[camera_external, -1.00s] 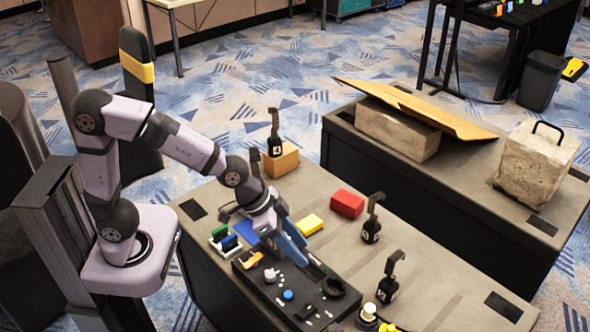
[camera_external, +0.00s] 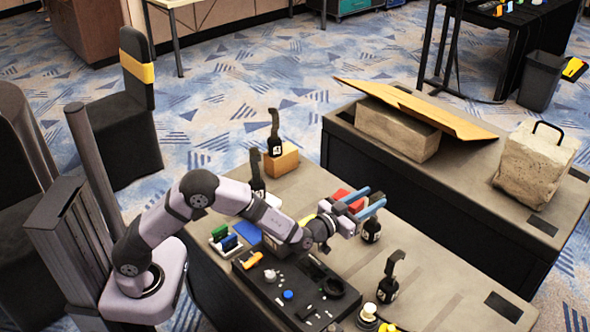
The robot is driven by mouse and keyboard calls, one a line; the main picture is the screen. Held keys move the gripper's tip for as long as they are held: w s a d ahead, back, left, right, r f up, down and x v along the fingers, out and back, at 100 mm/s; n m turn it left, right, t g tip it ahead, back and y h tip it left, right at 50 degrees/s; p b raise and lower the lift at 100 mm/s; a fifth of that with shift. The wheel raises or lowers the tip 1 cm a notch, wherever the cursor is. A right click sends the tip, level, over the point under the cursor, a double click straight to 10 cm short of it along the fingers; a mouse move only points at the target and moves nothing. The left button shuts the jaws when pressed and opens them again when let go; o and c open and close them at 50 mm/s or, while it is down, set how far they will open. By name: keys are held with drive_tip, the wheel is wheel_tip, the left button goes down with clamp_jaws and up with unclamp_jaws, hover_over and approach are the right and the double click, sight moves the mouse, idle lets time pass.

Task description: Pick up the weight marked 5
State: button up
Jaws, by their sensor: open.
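Several black weights with hooked tops and small white labels stand on the near table. One weight (camera_external: 275,137) is on an orange-brown block, another weight (camera_external: 257,176) is just left of that block, and one more weight (camera_external: 388,285) is near the front right. The digits are too small to read surely, so I cannot tell which is marked 5. My gripper (camera_external: 376,196), with blue fingers, is open and empty, pointing right. It overlaps the hook of a weight (camera_external: 371,231) in the picture and partly hides it; I cannot tell whether they touch.
A black tray of small parts (camera_external: 258,283) lies below my arm. A second table (camera_external: 440,183) holds stone blocks.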

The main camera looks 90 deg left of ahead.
sight(383, 194)
drive_tip(key=shift+f, duration=0.45)
drive_tip(key=shift+x, duration=1.1)
drive_tip(key=shift+p+x, duration=0.6)
drive_tip(key=shift+x, duration=1.95)
drive_tip(key=shift+r, duration=0.1)
clamp_jaws()
drive_tip(key=shift+w+r, duration=0.1)
drive_tip(key=shift+r, duration=0.2)
